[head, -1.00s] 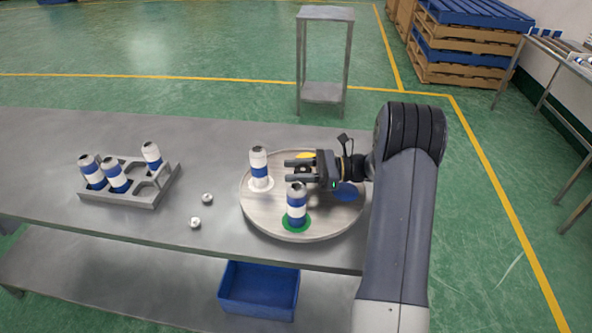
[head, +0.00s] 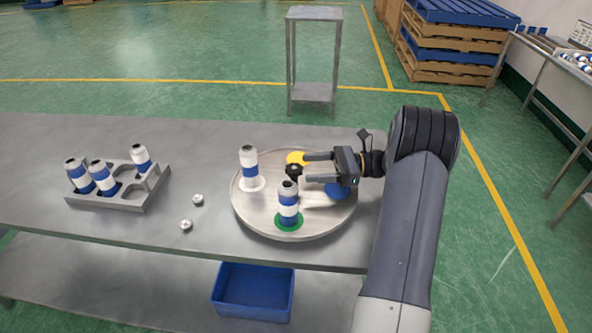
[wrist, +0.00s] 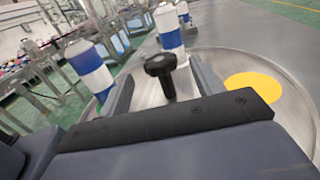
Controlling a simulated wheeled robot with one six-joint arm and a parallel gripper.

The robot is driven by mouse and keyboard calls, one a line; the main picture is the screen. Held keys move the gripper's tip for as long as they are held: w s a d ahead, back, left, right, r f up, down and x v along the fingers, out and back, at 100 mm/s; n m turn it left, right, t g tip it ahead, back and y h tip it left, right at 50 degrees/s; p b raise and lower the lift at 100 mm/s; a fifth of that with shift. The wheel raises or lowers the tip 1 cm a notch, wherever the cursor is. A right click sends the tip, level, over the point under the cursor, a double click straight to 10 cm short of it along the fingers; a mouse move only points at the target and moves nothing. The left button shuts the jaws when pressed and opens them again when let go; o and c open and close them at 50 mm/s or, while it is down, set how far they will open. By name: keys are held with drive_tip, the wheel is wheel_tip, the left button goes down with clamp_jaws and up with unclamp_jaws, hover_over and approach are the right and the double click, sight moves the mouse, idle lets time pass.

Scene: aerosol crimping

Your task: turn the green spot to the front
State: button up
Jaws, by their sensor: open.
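The green spot (head: 289,221) is on the near side of the round turntable (head: 250,217), with a blue-and-white can (head: 288,203) standing upright on it. A second can (head: 248,168) stands on a white spot at the left. A yellow spot (head: 297,158) at the back and a blue spot (head: 337,190) at the right are bare. My gripper (head: 312,167) is open and points left over the turntable. In the wrist view, the black centre knob (wrist: 161,70) shows between the fingers, apart from them.
A grey rack (head: 120,199) with several cans stands on the table at the left. Two small caps (head: 186,225) lie between rack and turntable. A blue bin (head: 253,291) sits below on the lower shelf.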

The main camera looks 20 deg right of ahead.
sight(287, 168)
drive_tip(key=shift+v, duration=1.85)
drive_tip(key=shift+a, duration=0.1)
drive_tip(key=p+x, duration=0.1)
drive_tip(key=x, duration=1)
drive_tip(key=shift+d, duration=0.2)
drive_tip(key=shift+a, duration=0.2)
drive_tip(key=shift+d+t, duration=0.1)
drive_tip(key=shift+t, duration=0.2)
